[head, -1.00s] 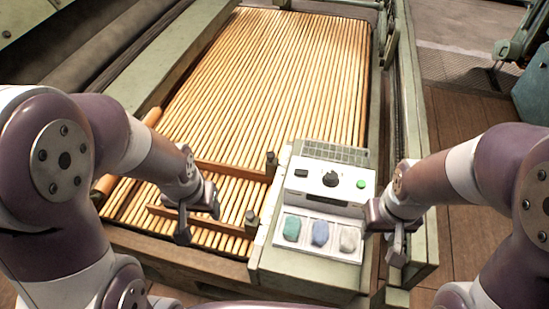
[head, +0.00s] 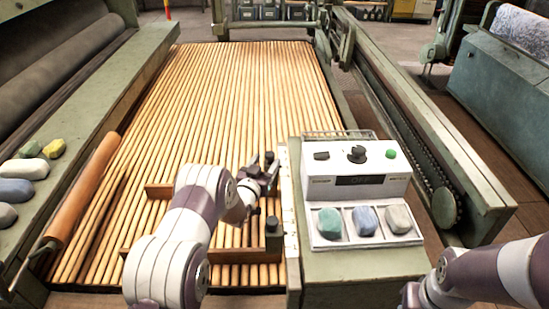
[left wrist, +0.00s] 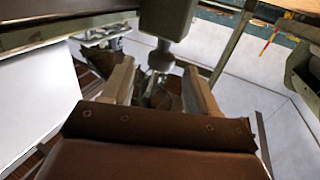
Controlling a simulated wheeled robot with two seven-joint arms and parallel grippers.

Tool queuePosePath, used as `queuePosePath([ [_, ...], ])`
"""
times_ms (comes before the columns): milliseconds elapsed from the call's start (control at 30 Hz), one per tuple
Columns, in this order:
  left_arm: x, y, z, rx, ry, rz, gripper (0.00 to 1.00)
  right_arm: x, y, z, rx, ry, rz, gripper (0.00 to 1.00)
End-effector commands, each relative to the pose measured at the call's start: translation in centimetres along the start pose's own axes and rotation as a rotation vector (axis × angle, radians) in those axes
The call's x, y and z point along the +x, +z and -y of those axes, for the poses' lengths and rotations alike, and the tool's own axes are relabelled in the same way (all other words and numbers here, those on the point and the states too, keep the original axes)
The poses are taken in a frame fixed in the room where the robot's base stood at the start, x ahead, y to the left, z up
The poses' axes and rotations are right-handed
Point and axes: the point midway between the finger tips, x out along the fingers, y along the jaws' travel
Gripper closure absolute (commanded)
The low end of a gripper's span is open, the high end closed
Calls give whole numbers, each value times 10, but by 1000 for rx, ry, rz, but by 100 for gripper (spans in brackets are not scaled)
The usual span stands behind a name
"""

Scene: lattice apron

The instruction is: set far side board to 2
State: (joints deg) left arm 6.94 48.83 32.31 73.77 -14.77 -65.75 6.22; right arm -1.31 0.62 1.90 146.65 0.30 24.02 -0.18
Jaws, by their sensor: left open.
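The far side board (head: 158,190) is a brown wooden bar lying across the slatted apron (head: 235,100). My left arm covers its middle. A dark knob (head: 269,158) stands near its right end. My left gripper (head: 260,173) is open right by this knob, low over the slats. In the left wrist view, its two pale fingers (left wrist: 160,88) stand either side of a dark-capped grey post (left wrist: 165,58); I cannot tell whether they touch it. The near side board (head: 245,256) lies closer to me with its own dark knob (head: 273,232). My right gripper is out of view.
A pale upright strip (head: 288,215) runs beside the knobs. A control box (head: 357,172) stands right of it, with a tray of coloured wool samples (head: 365,240) in front. A wooden roller (head: 85,185) and more wool (head: 25,168) lie at left.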

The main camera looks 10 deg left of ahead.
Motion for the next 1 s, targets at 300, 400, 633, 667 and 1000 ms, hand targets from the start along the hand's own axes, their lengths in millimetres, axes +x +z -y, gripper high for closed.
queuePosePath([
  [300, 54, 2, 0, 1, 0, 0, 41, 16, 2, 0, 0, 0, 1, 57],
  [400, 61, 1, 0, 1, 0, 1, 41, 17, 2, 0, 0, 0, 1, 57],
  [633, 63, 0, 0, 0, -1, 2, 41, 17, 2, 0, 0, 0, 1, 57],
  [667, 63, 0, 0, 0, -1, 2, 41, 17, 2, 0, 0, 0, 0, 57],
  [1000, 63, 0, 0, 0, -1, 1, 100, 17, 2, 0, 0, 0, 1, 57],
])
